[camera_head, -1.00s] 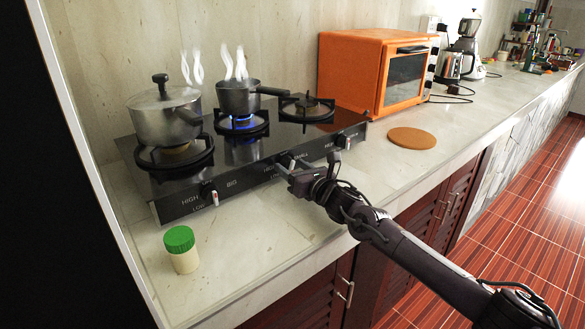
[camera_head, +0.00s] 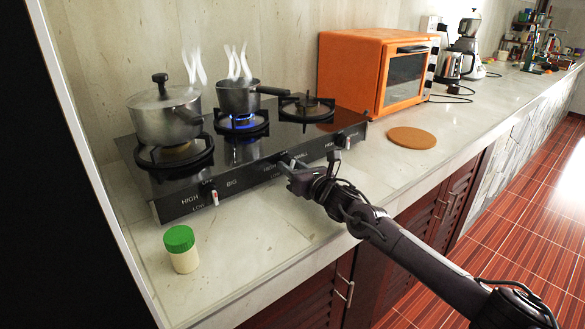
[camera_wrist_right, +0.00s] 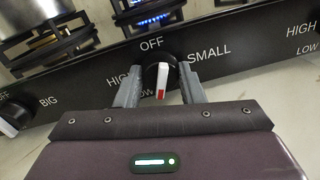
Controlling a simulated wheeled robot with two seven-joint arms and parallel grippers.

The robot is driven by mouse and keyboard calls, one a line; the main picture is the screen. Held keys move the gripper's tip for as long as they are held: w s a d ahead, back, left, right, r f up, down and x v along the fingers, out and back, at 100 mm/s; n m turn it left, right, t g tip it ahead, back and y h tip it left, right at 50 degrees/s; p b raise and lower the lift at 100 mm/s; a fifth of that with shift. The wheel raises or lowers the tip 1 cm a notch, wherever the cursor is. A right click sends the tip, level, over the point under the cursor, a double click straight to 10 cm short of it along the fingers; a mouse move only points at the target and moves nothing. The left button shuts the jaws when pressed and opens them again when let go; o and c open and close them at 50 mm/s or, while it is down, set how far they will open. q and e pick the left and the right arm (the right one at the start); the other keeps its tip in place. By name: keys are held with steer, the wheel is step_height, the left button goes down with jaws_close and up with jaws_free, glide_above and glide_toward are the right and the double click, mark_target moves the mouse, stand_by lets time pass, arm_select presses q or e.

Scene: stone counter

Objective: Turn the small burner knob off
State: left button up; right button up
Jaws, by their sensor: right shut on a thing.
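The small burner knob (camera_wrist_right: 161,72) is black with a white, red-tipped pointer. In the right wrist view it sits below the OFF mark, between HIGH/LOW and SMALL, with its red tip toward the bottom. My right gripper (camera_wrist_right: 160,88) has one finger on each side of the knob and is shut on it. In the head view my right gripper (camera_head: 285,164) is at the stove's front panel and hides most of the knob. A blue flame (camera_head: 242,122) burns under the small pot (camera_head: 238,98), which steams. My left gripper is not in view.
A big lidded pot (camera_head: 166,116) steams on the left burner. The BIG knob (camera_head: 214,197) is to the left on the panel. A green-capped jar (camera_head: 181,250) stands at the front left. An orange oven (camera_head: 350,75) and a round cork mat (camera_head: 412,138) are to the right.

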steer(key=shift+m, duration=1.6)
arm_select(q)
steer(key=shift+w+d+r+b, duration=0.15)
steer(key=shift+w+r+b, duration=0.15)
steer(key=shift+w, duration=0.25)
arm_select(e)
steer(key=shift+d+m, duration=0.1)
steer(key=shift+m, duration=1.4)
steer(key=o, duration=0.9)
steer(key=shift+c, duration=0.2)
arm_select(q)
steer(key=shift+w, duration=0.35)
arm_select(e)
steer(key=shift+o, duration=0.7)
